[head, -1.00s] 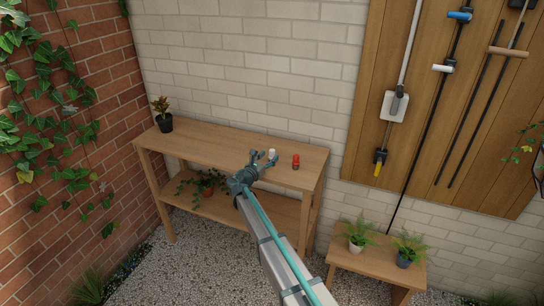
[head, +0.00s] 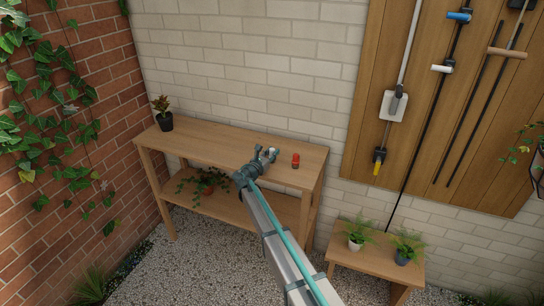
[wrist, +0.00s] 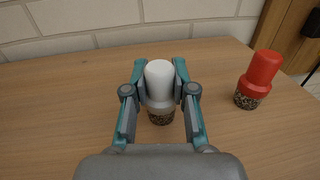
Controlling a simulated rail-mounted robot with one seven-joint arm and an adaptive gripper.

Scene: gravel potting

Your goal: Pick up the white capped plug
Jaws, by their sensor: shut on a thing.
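The white capped plug (wrist: 159,77) stands upright on the wooden table top, with a white cap, a grey collar and a dark speckled base. My gripper (wrist: 154,85) has a finger on each side of it and is shut on it around the cap and collar. In the head view my gripper (head: 265,154) is over the right part of the table and mostly hides the plug. I cannot tell any gap under the plug's base.
A red capped plug (wrist: 259,80) stands to the right on the table (head: 220,146), apart from my gripper; it also shows in the head view (head: 296,161). A potted plant (head: 164,121) stands at the table's left end. The brick wall is behind.

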